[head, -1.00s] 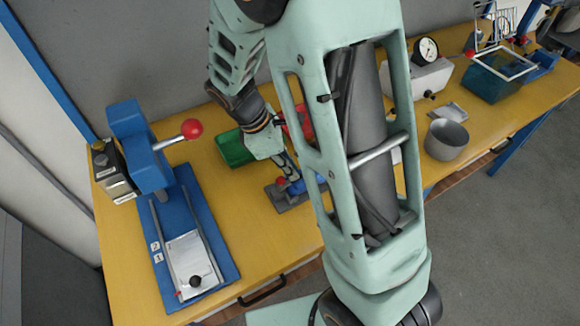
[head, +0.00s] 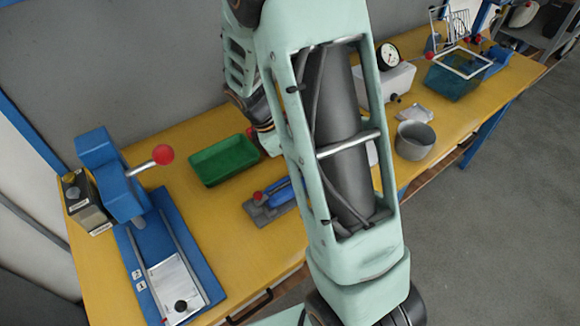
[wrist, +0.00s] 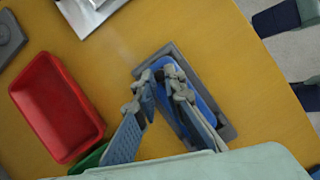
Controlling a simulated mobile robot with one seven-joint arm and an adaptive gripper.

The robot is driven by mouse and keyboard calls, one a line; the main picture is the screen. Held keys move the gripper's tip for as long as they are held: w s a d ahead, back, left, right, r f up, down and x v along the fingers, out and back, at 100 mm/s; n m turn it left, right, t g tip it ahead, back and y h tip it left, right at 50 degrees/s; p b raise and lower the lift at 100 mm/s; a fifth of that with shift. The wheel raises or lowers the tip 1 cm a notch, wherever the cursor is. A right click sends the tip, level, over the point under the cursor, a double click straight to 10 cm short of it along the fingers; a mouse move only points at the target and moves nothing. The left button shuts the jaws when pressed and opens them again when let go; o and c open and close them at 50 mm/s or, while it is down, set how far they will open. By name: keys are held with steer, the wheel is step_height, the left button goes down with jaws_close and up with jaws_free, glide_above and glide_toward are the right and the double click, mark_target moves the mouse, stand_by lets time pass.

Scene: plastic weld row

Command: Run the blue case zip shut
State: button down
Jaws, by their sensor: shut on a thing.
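The blue case (head: 283,193) lies on a grey fixture plate (head: 262,214) on the yellow bench, with a red knob (head: 258,198) at its left end. In the wrist view the blue case (wrist: 205,101) rests in its grey frame (wrist: 229,131). My gripper (wrist: 158,82) is above the case's left long edge, near its upper end in that view. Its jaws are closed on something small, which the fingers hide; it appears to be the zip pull. The zip track cannot be made out. In the head view my arm hides the gripper and the right part of the case.
A green tray (head: 223,161) is behind the case and a red tray (wrist: 58,107) beside it. A blue lever press (head: 128,190) stands at left. A grey pot (head: 414,141) and a dial gauge box (head: 385,82) stand at right. Bare bench lies between press and case.

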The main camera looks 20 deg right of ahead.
steer(key=c, duration=2)
jaws_free()
steer(key=shift+o, duration=0.2)
steer(key=shift+r, duration=0.1)
steer(key=v, duration=1.2)
steer(key=shift+s, duration=0.1)
